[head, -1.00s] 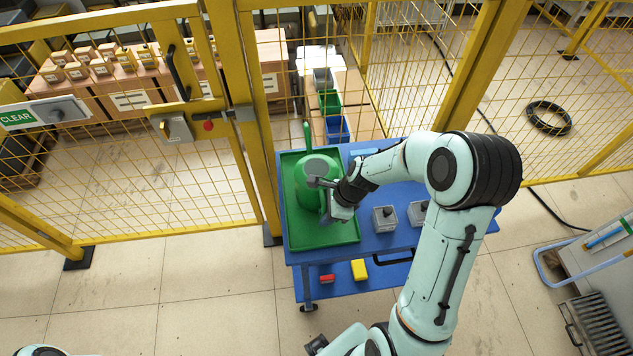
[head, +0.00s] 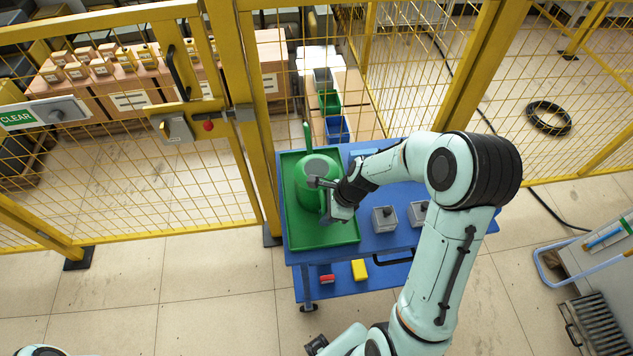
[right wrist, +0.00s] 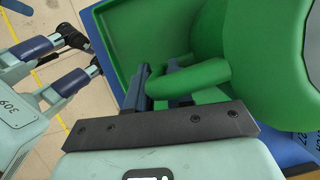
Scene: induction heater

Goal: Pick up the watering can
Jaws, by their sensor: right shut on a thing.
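The green watering can (head: 312,192) stands upright on the green tray (head: 335,235), its thin spout pointing to the back. In the right wrist view its body (right wrist: 275,45) fills the upper right, and its loop handle (right wrist: 208,74) reaches left to my fingers. My right gripper (head: 324,200) is at the can's near right side. In the right wrist view the right gripper (right wrist: 162,86) is shut on the handle; the fingertips are partly hidden behind it. I cannot see a gap under the can. My left gripper is not in view.
The tray lies on a blue cart (head: 400,240) with two grey boxes (head: 384,218) to the right. A yellow block (head: 359,270) and a red block (head: 327,279) lie on its lower shelf. A yellow mesh fence (head: 262,130) stands close behind. The floor at front left is clear.

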